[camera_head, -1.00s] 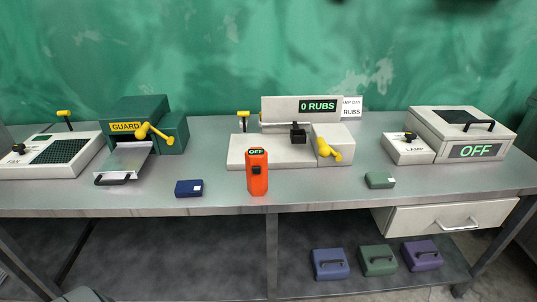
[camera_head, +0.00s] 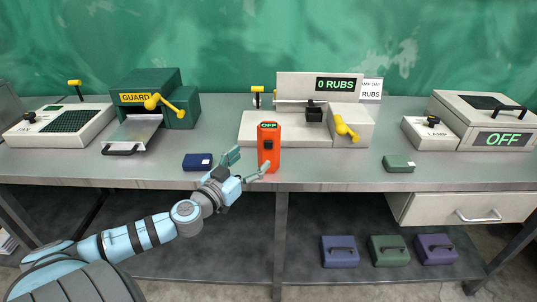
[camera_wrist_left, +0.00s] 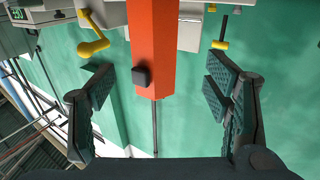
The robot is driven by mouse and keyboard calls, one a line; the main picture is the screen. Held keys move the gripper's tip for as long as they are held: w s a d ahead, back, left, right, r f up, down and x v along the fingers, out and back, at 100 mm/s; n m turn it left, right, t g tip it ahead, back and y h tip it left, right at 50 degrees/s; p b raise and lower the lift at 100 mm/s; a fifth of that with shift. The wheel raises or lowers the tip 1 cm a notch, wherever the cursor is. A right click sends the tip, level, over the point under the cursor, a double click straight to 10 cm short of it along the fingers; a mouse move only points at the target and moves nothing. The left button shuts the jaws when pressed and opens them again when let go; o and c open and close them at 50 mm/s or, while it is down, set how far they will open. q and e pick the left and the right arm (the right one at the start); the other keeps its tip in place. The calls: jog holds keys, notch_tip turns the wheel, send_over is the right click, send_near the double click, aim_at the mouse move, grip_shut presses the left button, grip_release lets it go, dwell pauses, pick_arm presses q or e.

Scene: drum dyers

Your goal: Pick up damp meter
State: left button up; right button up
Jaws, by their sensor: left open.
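The damp meter is the upright orange device (camera_head: 268,150) with a dark screen reading OFF, standing near the table's front edge. In the left wrist view its orange body (camera_wrist_left: 153,45) with a dark button comes in from the top, between the lines of the two fingers. My left gripper (camera_head: 250,164) is open and empty, just left of and in front of the meter. In the left wrist view its padded fingers (camera_wrist_left: 158,95) are spread wide on either side. I cannot tell whether a finger touches the meter. My right gripper is not in view.
Behind the meter stands a pale rubbing machine (camera_head: 335,90) reading 0 RUBS. A dark blue block (camera_head: 197,162) lies left of my gripper, and a green block (camera_head: 398,163) lies to the right. A green guard machine (camera_head: 185,100) stands at the left. Bare table (camera_head: 335,172) shows right of the meter.

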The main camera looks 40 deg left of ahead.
aim_at(261, 149)
pick_arm(q)
jog(key=w+p, duration=0.1)
jog(key=w, duration=0.3)
jog(key=shift+w+a+r, duration=0.1)
jog(key=shift+a, duration=0.05)
jog(key=w+p, duration=0.2)
jog(key=w+r+p, duration=0.1)
jog(key=w+p, duration=0.1)
jog(key=shift+w, duration=0.4)
jog(key=shift+w+f, duration=0.1)
jog(key=shift+w, duration=0.1)
jog(key=shift+f, duration=0.15)
jog(key=shift+c, duration=0.3)
jog(key=shift+s, duration=0.1)
jog(key=c, duration=1.4)
